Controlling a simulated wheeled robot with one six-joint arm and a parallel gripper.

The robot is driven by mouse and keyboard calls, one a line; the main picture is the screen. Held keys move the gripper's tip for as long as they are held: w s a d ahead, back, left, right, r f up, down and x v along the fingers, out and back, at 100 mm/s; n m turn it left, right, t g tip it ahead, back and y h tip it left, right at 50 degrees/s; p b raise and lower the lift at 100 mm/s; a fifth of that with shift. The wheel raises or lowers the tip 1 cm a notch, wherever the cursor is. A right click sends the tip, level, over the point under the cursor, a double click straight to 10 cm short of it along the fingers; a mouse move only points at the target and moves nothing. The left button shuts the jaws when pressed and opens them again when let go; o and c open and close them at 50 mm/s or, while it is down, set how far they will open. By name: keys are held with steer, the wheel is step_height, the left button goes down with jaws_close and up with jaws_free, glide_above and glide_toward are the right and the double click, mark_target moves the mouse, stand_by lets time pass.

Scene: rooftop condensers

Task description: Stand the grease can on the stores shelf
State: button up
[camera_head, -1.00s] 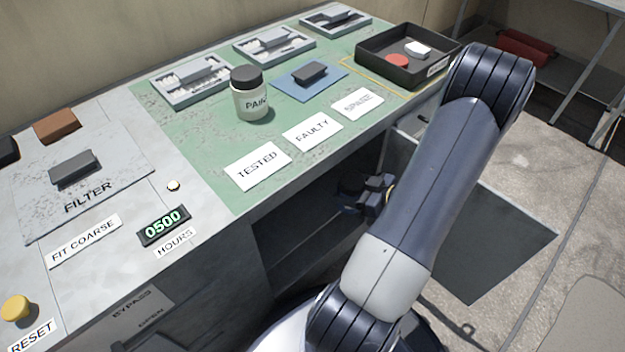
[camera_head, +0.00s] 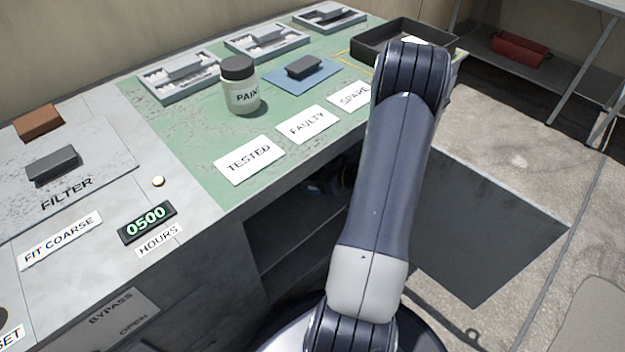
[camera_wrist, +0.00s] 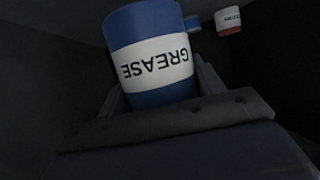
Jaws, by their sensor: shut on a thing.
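The grease can (camera_wrist: 150,55) is blue with a white band reading GREASE, upside down in the wrist view. My gripper (camera_wrist: 160,92) is shut on the can, with a finger at either side of it. The surroundings there are very dark, and whether the can touches anything below cannot be told. In the head view the can is hidden, and my arm reaches toward the dark opening under the bench (camera_head: 290,235). No shelf labelled as stores is legible.
In the wrist view a small white and red container (camera_wrist: 228,19) and a small blue piece (camera_wrist: 193,23) lie beyond the can. A paint jar (camera_head: 240,88) and a black tray (camera_head: 368,41) stand on the bench. A red box (camera_head: 520,49) sits on a rack at right.

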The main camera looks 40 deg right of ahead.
step_height(320, 180, down, 2)
steer(key=shift+f+b, duration=0.25)
steer(key=shift+b, duration=0.2)
steer(key=shift+w+f, duration=0.2)
steer(key=shift+w, duration=0.05)
steer(key=shift+f+b, duration=0.2)
steer(key=shift+b, duration=0.15)
steer(key=o, duration=1.2)
